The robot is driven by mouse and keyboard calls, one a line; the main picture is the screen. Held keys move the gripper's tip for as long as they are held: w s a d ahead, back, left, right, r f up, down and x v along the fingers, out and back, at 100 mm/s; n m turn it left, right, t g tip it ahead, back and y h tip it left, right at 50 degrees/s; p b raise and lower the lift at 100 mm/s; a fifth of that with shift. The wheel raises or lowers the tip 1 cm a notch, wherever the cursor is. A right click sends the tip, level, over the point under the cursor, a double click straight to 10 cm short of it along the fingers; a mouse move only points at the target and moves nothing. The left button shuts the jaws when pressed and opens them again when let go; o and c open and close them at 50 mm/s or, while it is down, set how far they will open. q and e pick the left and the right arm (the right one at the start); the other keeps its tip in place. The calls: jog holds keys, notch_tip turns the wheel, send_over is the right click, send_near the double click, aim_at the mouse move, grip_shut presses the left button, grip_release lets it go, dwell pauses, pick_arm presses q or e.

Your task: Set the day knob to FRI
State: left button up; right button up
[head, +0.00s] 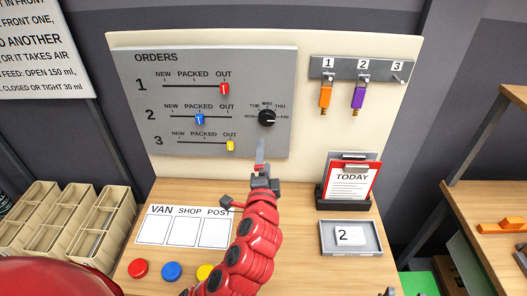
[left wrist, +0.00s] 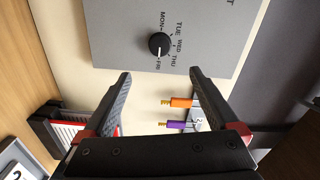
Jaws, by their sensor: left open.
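The day knob (head: 267,118) is a black dial at the lower right of the grey ORDERS board (head: 230,75). MON, TUE, WED, THU and FRI run around it. In the left wrist view the knob (left wrist: 159,43) shows a white mark pointing toward FRI. My left gripper (head: 262,165) is below the knob in the head view. In the left wrist view its two fingers (left wrist: 160,74) are spread with nothing between them, apart from the knob. My right gripper is not seen.
Red, blue and yellow sliders sit on the board's rows. An orange tag (head: 326,96) and a purple tag (head: 358,97) hang on hooks at right. Below are a TODAY clipboard (head: 350,183) and a grey tray (head: 324,249) with card 2. Coloured buttons and beige bins stand at left.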

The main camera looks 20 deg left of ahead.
pick_arm(q)
jog(key=shift+s+d+p, duration=0.2)
jog(key=shift+s+p, duration=0.15)
jog(key=shift+s, duration=0.35)
jog(key=shift+w+f, duration=0.1)
